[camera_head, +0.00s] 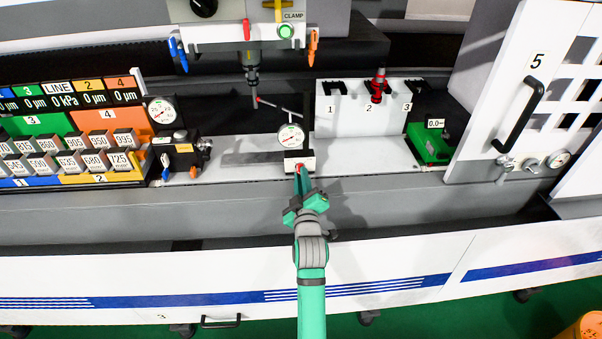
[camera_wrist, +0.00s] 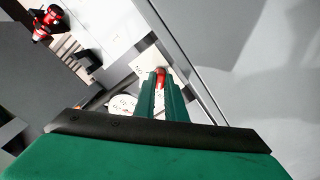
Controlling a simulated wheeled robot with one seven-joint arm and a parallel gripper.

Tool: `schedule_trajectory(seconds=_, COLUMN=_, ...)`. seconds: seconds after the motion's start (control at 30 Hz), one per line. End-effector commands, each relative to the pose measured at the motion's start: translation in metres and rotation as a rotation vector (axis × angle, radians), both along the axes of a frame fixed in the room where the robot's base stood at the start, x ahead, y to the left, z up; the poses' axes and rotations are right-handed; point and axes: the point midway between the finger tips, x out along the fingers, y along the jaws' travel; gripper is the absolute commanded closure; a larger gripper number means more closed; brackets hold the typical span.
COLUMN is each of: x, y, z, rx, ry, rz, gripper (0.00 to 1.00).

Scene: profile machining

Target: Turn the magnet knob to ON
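The magnet knob (camera_head: 299,167) is a small red knob on the front of a white block-shaped magnet base (camera_head: 292,155). The base stands on the machine's ledge and carries a dial gauge (camera_head: 290,135) on a thin arm. My gripper (camera_head: 303,180) reaches up to the knob from the front. In the wrist view the red knob (camera_wrist: 160,74) shows between my green fingertips (camera_wrist: 161,85), which appear to touch it on both sides. The base's pale face (camera_wrist: 152,62) lies behind.
A white rack (camera_head: 340,110) numbered 1 to 3 holds a red-black tool (camera_head: 378,86) behind and right. A green box with a display (camera_head: 430,145) sits farther right. Grey blocks (camera_head: 70,160) stand left. A spindle probe (camera_head: 252,80) hangs above. The front ledge (camera_head: 420,205) is clear.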

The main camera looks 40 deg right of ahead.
Motion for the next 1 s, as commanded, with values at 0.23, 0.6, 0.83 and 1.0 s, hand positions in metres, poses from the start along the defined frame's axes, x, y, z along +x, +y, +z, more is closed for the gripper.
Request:
schedule_trajectory(seconds=0.23, x=0.0001, y=0.0003, z=0.0004, rx=0.034, ry=-0.022, rz=0.001, gripper=1.00)
schedule_trajectory(seconds=0.6, x=0.0007, y=0.0011, z=0.0006, rx=0.331, ry=-0.204, rz=0.002, gripper=1.00)
schedule_trajectory(seconds=0.83, x=0.0008, y=0.0013, z=0.0006, rx=0.343, ry=-0.212, rz=0.003, gripper=1.00)
schedule_trajectory(seconds=1.0, x=0.0011, y=0.0019, z=0.0008, rx=0.376, ry=-0.232, rz=0.003, gripper=1.00)
